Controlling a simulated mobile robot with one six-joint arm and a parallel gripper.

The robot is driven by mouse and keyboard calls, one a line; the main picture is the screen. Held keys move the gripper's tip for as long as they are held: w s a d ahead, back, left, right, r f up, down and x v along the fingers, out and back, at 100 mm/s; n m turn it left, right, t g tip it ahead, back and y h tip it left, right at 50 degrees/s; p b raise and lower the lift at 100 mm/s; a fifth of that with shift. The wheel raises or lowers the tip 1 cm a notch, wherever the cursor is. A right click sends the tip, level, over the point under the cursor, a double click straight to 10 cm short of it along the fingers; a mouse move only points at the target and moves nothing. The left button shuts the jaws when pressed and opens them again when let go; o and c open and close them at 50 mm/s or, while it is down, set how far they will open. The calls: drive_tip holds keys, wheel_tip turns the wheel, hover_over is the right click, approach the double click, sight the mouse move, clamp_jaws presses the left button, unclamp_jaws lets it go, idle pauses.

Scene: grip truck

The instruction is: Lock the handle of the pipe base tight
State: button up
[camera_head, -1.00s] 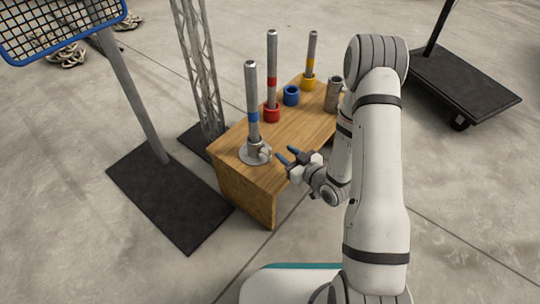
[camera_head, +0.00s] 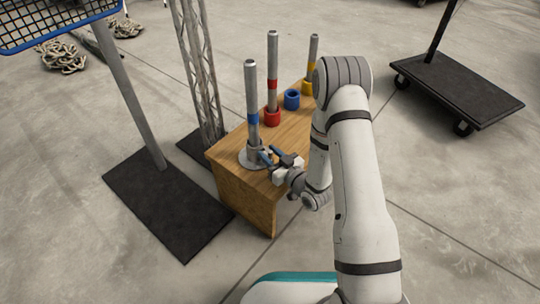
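The pipe base (camera_head: 246,160) is a round grey plate with a socket on the near end of a wooden table. A grey pipe with a blue band (camera_head: 252,95) stands upright in it. The handle is mostly hidden behind the fingers. The fingers look apart, but I cannot tell whether they touch the handle.
On the wooden table (camera_head: 232,186) stand a red-banded pipe in a red holder (camera_head: 272,117), a blue ring (camera_head: 292,99) and a yellow-banded pipe (camera_head: 313,60). A lattice truss (camera_head: 200,75) and a black stand plate (camera_head: 165,205) are left. A black cart (camera_head: 460,90) is right.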

clamp_jaws()
idle(0.3)
